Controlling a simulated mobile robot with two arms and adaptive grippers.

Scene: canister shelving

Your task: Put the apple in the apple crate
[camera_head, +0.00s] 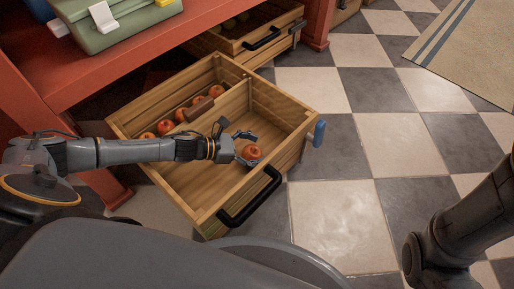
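A wooden apple crate (212,211) is pulled out from under the red shelf, with a divider between two compartments. Several red apples (197,102) lie in its back compartment. One more red apple (253,152) is in the front compartment, towards the right end. My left gripper (251,148) reaches into the front compartment, its fingers spread on either side of this apple. A gap shows between the upper finger and the apple, so the gripper looks open. Whether the apple rests on the crate floor is hard to tell. My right gripper is out of view.
The crate's front has a black handle (250,196) and a blue piece (319,133) at its corner. Another wooden crate (262,32) stands behind. A green case (115,20) lies on the red shelf (145,45). A beige mat (470,50) lies on the checkered floor, which is mostly clear.

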